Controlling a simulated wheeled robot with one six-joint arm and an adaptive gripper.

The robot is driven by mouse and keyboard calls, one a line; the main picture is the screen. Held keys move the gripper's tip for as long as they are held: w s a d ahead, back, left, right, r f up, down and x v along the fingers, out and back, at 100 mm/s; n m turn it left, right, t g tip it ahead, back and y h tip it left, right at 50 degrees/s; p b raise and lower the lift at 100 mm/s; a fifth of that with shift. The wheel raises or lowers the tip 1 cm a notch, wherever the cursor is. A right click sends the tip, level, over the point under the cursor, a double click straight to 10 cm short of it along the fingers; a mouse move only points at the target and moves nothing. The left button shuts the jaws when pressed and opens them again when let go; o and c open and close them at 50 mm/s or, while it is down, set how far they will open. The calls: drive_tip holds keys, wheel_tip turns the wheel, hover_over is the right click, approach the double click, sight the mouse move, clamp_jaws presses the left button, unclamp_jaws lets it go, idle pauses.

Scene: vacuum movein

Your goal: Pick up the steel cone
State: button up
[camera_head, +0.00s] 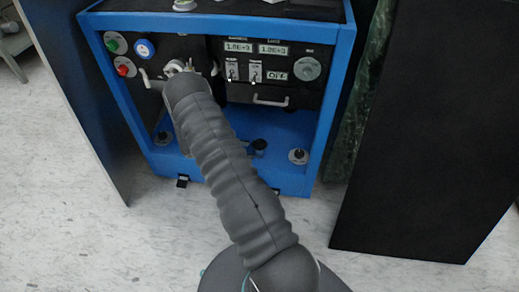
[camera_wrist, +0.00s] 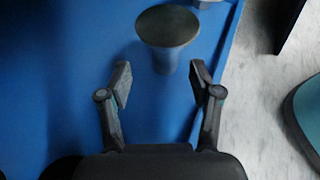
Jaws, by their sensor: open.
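The steel cone (camera_wrist: 168,27) stands on the blue floor of the cabinet in the wrist view, with a wide, dull grey round top and a narrower bluish stem. My gripper (camera_wrist: 160,70) is open and empty. Its fingertips lie either side of the cone's stem line, with the cone's top just beyond them; I see no contact. In the head view the gripper is mostly hidden behind my arm.
The blue cabinet frame (camera_head: 340,85) surrounds the space, with a black control panel (camera_head: 270,85) at the back. Dark panels (camera_head: 430,130) flank the cabinet. Open marbled floor (camera_head: 70,220) lies in front.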

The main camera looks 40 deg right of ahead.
sight(260, 152)
drive_tip(key=shift+s+a+x, duration=0.1)
drive_tip(key=shift+s+x, duration=0.1)
drive_tip(key=shift+x, duration=1.3)
drive_tip(key=shift+s+a+x, duration=0.1)
drive_tip(key=shift+s+x, duration=0.05)
drive_tip(key=shift+x, duration=1.35)
drive_tip(key=shift+f, duration=0.1)
clamp_jaws()
